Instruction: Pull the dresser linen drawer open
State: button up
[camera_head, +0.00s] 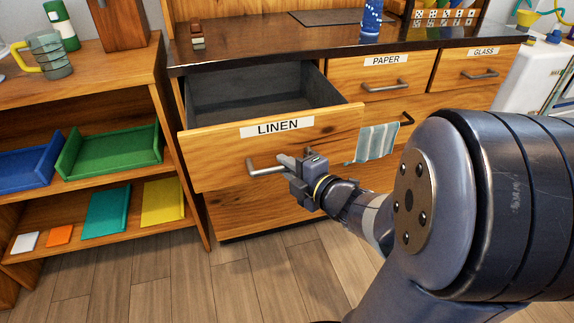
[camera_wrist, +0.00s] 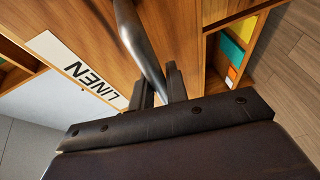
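The linen drawer (camera_head: 225,151) of the dresser is pulled out, and its empty-looking dark grey inside shows. Its front carries a LINEN label (camera_head: 277,127) and a metal bar handle (camera_head: 262,168). My gripper (camera_head: 287,164) is at the right part of this handle. In the wrist view the handle (camera_wrist: 138,45) runs down to between the two fingers (camera_wrist: 160,88). The fingers sit around the bar with it between them; the exact contact is partly hidden. The LINEN label also shows in the wrist view (camera_wrist: 92,82).
Closed PAPER (camera_head: 388,73) and GLASS (camera_head: 472,68) drawers are to the right. A striped towel (camera_head: 376,143) hangs from a handle below PAPER. An open shelf (camera_head: 110,85) with blue and green trays stands left. The wooden floor (camera_head: 262,280) in front is clear.

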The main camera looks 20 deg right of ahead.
jog(key=o, duration=0.4)
jog(key=shift+p+v, duration=1.45)
jog(key=shift+v, duration=3.95)
jog(key=shift+w, duration=0.15)
jog(key=shift+b+x, duration=1.45)
jog(key=shift+x, duration=3.8)
